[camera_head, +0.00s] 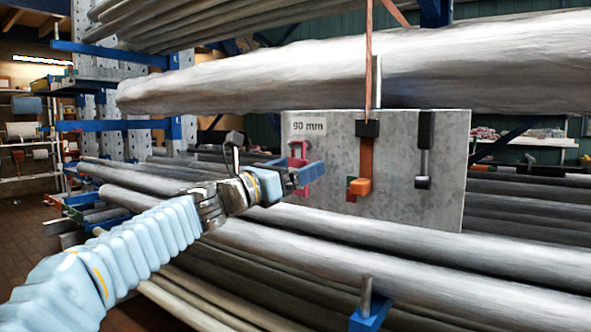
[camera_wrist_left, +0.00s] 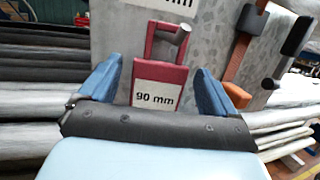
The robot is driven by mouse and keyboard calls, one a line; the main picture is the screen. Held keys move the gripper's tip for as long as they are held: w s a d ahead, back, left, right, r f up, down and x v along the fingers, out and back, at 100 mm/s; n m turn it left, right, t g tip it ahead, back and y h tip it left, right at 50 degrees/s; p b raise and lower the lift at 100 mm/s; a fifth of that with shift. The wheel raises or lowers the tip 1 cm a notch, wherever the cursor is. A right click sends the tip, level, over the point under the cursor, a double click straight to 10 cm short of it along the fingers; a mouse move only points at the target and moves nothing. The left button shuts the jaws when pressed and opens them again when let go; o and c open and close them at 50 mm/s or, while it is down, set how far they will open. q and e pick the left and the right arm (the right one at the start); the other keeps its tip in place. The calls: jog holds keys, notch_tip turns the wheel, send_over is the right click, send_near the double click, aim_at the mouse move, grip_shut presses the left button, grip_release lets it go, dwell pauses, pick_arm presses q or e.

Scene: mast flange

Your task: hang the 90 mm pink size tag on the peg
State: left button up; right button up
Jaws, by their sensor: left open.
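The pink size tag (camera_wrist_left: 160,95), a red-pink frame with a white "90 mm" label, is upright in front of the grey panel in the left wrist view. A grey peg (camera_wrist_left: 180,36) shows through the tag's upper window, its end in front of the frame's upper right part. The tag appears to hang on it. In the head view the tag (camera_head: 299,150) is partly hidden by my left gripper (camera_head: 306,172). My left gripper is open, its blue fingers (camera_wrist_left: 159,68) on either side of the tag with gaps visible. My right gripper is out of view.
The grey panel (camera_head: 400,205) carries a "90 mm" label (camera_head: 307,126) above the tag. To its right hang an orange piece (camera_head: 365,160) and a grey-black piece (camera_head: 423,160). Long pipes (camera_head: 300,75) on blue racks lie above, below and behind the panel.

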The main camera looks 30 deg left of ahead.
pick_arm(q)
jog(key=shift+s, duration=0.1)
jog(key=b+v, duration=0.2)
jog(key=v, duration=1.1)
jog(key=shift+s+f+b, duration=0.15)
jog(key=shift+s+b, duration=0.1)
jog(key=shift+b, duration=0.1)
jog(key=shift+a+f, duration=0.1)
